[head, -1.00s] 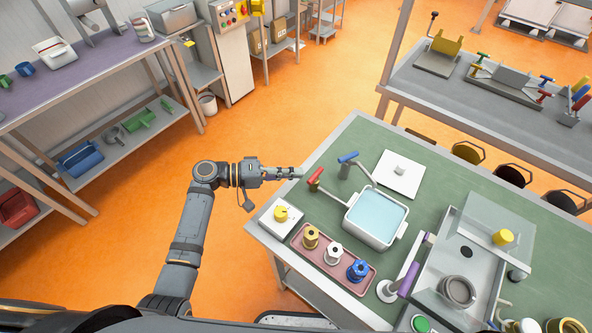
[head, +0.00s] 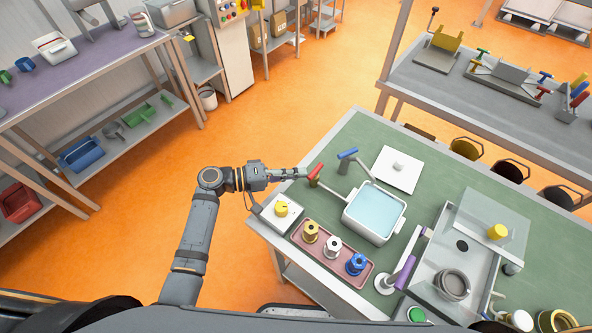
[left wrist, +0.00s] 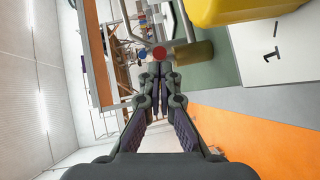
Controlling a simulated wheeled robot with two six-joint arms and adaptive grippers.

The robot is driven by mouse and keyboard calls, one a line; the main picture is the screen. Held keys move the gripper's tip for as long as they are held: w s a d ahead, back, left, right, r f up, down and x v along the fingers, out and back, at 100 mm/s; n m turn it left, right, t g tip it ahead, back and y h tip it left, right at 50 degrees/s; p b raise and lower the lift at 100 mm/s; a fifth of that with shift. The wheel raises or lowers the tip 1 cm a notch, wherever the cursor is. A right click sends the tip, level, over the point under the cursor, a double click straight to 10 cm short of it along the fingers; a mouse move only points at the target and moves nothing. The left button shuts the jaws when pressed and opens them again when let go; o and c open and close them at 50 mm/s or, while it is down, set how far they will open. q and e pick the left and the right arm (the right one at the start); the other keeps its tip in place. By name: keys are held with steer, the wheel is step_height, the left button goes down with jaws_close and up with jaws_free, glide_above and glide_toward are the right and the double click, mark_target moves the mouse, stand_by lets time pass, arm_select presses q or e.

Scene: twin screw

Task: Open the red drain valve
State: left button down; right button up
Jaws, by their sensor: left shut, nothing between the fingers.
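The red drain valve handle (head: 316,170) stands at the left edge of the green bench top, on a brass-coloured valve body beside the water basin (head: 374,213). My left gripper (head: 304,174) is shut and empty, with its fingertips just left of the red handle; I cannot tell whether they touch. In the left wrist view the closed fingertips (left wrist: 159,72) point at the round red end of the handle (left wrist: 159,53). The brass valve body (left wrist: 194,55) lies to its right. My right gripper is not in view.
A blue-handled valve (head: 347,154) stands behind the red one. A white box with a yellow knob (head: 281,208) sits close below my left gripper; the knob looms large in the left wrist view (left wrist: 230,10). A pink tray (head: 312,256) holds three spools.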

arm_select(q)
steer(key=shift+s+d+n+t+y+p, duration=0.1)
steer(key=shift+s+n+t+y+p, duration=0.2)
steer(key=shift+n+t, duration=0.4)
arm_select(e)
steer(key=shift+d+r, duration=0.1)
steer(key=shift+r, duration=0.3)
arm_select(q)
steer(key=shift+s+n+t, duration=0.15)
steer(key=shift+n+t, duration=0.15)
steer(key=shift+t, duration=0.3)
steer(key=shift+s+d+y, duration=0.3)
steer(key=shift+s, duration=0.05)
steer(key=shift+s+d, duration=0.1)
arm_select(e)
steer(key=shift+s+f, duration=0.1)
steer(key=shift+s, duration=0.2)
arm_select(q)
steer(key=shift+s+d, duration=0.1)
steer(key=shift+s, duration=0.05)
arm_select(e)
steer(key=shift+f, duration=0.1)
